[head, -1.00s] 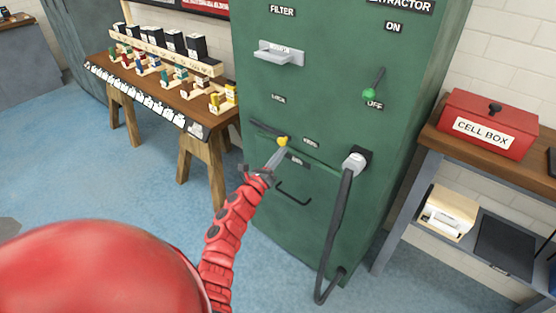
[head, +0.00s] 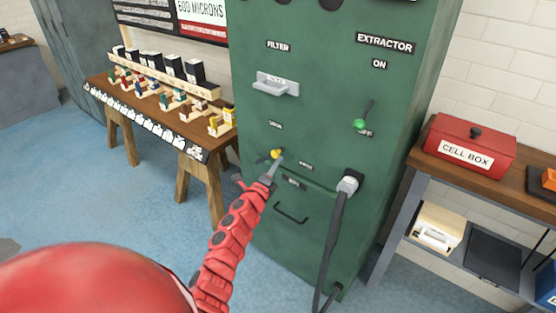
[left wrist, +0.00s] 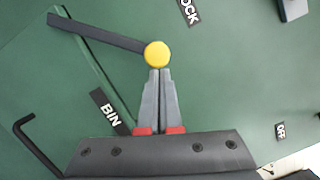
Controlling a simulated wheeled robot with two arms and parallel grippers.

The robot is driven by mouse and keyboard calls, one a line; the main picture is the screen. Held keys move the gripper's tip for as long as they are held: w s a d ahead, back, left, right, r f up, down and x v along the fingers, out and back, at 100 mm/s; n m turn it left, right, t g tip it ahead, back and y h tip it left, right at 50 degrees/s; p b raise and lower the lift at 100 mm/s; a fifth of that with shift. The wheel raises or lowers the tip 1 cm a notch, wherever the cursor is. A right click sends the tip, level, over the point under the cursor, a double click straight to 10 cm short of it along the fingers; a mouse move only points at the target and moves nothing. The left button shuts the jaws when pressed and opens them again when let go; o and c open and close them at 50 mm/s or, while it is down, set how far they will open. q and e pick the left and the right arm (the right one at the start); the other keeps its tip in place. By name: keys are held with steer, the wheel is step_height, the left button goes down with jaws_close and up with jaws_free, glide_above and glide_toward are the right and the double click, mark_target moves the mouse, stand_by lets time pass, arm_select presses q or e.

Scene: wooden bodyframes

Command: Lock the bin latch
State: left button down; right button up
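The bin latch is a dark bar with a yellow knob (head: 277,153) on the green extractor cabinet (head: 330,90). In the left wrist view the bar (left wrist: 95,32) runs from the upper left to the yellow knob (left wrist: 155,54). My left gripper (head: 272,167) is at the knob. In the left wrist view its grey fingertips (left wrist: 160,75) are together, right up against the knob, with no visible gap for it between them. A "BIN" label (left wrist: 109,111) and a label ending in "OCK" (left wrist: 188,10) are near. My right gripper is out of view.
A bin handle (head: 291,214) is below the latch. A thick cable plug (head: 347,184) and a green-knobbed switch (head: 361,122) are to the right, a filter handle (head: 276,85) above. A wooden table (head: 160,118) stands left, a red cell box (head: 468,150) right.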

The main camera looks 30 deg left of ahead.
arm_select(q)
steer(key=a+r+n+p, duration=0.1)
steer(key=n+p, duration=0.1)
steer(key=p, duration=0.1)
steer(key=a+r+n+g+p, duration=0.1)
steer(key=n+p, duration=0.1)
steer(key=p, duration=0.2)
steer(key=a+r+n+p, duration=0.1)
steer(key=r+n+p, duration=0.1)
steer(key=n+p, duration=0.1)
steer(key=shift+w+a+g+p, duration=0.1)
steer(key=shift+a+g+p, duration=0.2)
steer(key=shift+a, duration=0.25)
